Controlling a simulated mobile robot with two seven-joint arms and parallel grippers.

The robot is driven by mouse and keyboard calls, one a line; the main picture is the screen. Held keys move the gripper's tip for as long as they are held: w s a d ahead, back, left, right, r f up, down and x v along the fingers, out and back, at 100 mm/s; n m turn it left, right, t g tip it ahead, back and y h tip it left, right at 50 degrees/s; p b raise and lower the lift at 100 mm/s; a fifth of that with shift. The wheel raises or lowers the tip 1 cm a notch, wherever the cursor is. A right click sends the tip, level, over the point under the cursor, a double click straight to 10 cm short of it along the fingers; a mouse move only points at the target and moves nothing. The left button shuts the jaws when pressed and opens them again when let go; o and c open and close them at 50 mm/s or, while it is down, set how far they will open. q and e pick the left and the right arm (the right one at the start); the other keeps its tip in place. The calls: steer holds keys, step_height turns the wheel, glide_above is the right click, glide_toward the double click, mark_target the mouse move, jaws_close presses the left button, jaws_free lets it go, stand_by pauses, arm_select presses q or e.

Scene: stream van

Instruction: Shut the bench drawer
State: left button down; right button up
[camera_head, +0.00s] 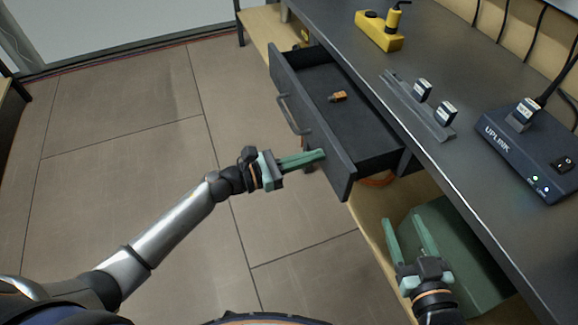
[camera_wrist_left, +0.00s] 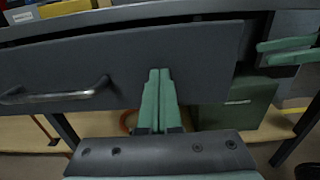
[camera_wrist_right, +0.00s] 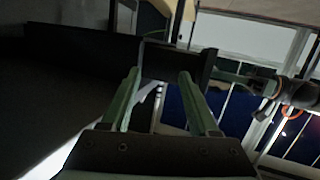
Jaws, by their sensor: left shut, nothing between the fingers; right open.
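The bench drawer (camera_head: 352,132) is dark grey and stands pulled out from the bench, with a small orange-brown piece (camera_head: 338,97) inside it. Its front carries a bar handle (camera_head: 291,114); the front (camera_wrist_left: 195,60) and handle (camera_wrist_left: 60,94) also show in the left wrist view. My left gripper (camera_head: 322,155) is shut and empty, its fingertips at the drawer front near the end closer to me. I cannot tell if they touch it. My right gripper (camera_head: 405,221) is open and empty, below the bench edge, over the green box.
The bench top (camera_head: 350,40) holds a yellow power block (camera_head: 379,31), a grey rail with plugs (camera_head: 418,105) and a dark UPLINK box (camera_head: 530,150). A green box (camera_head: 470,255) sits on the wooden lower shelf. The tiled floor at left is clear.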

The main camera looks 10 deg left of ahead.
arm_select(q)
steer(key=b, duration=0.2)
glide_toward(361, 150)
steer(key=d+r, duration=0.1)
steer(key=w+d+r, duration=0.1)
steer(key=d+r, duration=0.1)
steer(key=shift+w+d+r, duration=0.15)
steer(key=shift+w, duration=0.25)
steer(key=b+x, duration=0.2)
steer(key=x, duration=0.4)
steer(key=shift+w+d+r, duration=0.1)
steer(key=shift+r, duration=0.15)
arm_select(e)
steer(key=s+r+n+t+y, duration=0.2)
steer(key=r+n+y, duration=0.1)
steer(key=r, duration=0.5)
steer(key=s+a+r+n+t+y, duration=0.1)
steer(key=s+r+n+t+y, duration=0.1)
steer(key=r, duration=0.5)
steer(key=s+a+r+n+t+y, duration=0.1)
steer(key=s+r+n+t+y, duration=0.1)
steer(key=r+y, duration=0.4)
step_height(361, 150, up, 3)
steer(key=shift+s+a+f+n+t, duration=0.2)
steer(key=shift+s+n+t, duration=0.3)
steer(key=shift+n, duration=0.6)
arm_select(q)
steer(key=shift+r, duration=0.1)
arm_select(e)
steer(key=shift+w, duration=0.1)
